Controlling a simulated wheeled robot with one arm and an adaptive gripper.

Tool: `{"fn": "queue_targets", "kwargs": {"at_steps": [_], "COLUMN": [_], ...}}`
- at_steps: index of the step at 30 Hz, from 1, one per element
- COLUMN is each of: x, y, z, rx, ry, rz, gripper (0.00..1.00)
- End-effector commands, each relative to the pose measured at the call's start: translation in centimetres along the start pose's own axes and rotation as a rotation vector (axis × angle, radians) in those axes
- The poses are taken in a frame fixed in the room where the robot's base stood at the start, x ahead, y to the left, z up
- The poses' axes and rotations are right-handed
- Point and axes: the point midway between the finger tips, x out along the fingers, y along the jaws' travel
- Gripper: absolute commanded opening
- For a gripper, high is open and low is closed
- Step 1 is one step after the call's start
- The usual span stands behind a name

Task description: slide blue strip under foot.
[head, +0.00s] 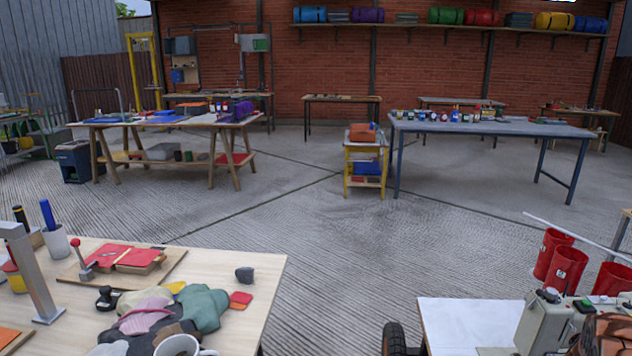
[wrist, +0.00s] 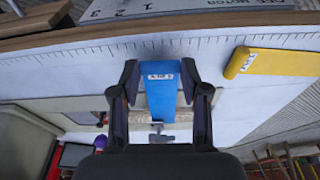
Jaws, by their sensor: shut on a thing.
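In the wrist view, the blue strip (wrist: 161,98) lies between the two dark fingers of my gripper (wrist: 159,74), with a small white printed label at its far end. My gripper is shut on the strip across its width. A small grey metal piece (wrist: 157,135) shows at the near end of the strip and looks like the foot; whether the strip is under it or just short of it I cannot tell. In the head view, a pale sewing machine (head: 541,318) stands at the lower right. My gripper and the blue strip do not show there.
A yellow strip (wrist: 272,62) lies to the right on the white ruled surface (wrist: 60,75). A board with printed numbers (wrist: 185,8) is at the top. In the head view, red cups (head: 566,268) stand behind the machine, and a cluttered wooden table (head: 250,275) is at left.

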Motion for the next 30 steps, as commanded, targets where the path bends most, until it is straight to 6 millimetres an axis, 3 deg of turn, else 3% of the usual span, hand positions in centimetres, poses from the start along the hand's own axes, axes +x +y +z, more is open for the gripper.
{"fn": "queue_targets", "kwargs": {"at_steps": [22, 26, 30], "x": [-1.5, -2.4, -3.3], "y": [0.0, 0.0, 0.1], "z": [-0.5, -0.7, -0.8], "rx": [-0.001, -0.001, 0.0], "ry": [0.003, 0.004, 0.005], "rz": [0.002, 0.003, 0.004], "gripper": [0.22, 0.08, 0.07]}}
